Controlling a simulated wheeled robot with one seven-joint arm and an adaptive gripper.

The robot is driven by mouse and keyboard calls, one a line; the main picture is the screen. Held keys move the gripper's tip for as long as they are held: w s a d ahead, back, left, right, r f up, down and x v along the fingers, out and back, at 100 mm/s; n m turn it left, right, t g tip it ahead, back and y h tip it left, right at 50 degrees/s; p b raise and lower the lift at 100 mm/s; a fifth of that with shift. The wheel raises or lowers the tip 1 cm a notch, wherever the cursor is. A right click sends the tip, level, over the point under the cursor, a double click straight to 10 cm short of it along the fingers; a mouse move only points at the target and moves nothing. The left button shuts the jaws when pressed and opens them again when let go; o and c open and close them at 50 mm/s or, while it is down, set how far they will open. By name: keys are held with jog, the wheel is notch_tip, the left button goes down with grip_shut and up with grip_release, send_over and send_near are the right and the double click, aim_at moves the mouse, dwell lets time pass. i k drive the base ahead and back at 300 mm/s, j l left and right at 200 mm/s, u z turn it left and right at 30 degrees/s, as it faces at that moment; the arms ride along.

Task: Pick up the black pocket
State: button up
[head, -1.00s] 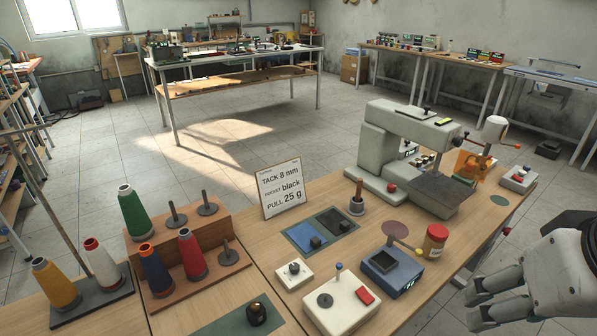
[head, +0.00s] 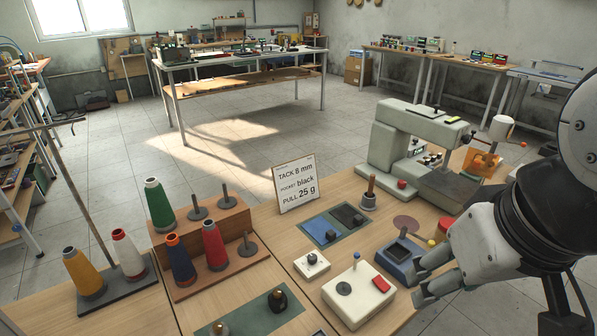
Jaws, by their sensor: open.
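The black pocket (head: 343,211) lies flat on a grey-green mat (head: 338,247) on the near bench. It has a small dark block on it. A blue pocket (head: 314,228) lies just left of it, also with a small dark block. My gripper (head: 417,282) is open and empty at the right, in front of the blue scale-like device (head: 398,270) and well apart from the black pocket. My arm hides part of the bench's right side.
A card (head: 296,184) reading "pocket black" stands behind the mat. A wooden-handled tool (head: 370,190) stands close right of the black pocket. A sewing machine (head: 392,150), a white box (head: 357,300) and thread cones (head: 160,204) surround the area.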

aim_at(348, 215)
jog(key=i+l+u, duration=0.35)
jog(key=l, duration=0.5)
jog(key=l+u, duration=0.35)
jog(key=l, duration=0.5)
jog(key=l+u, duration=0.35)
jog(key=l, duration=0.6)
jog(key=i, duration=0.05)
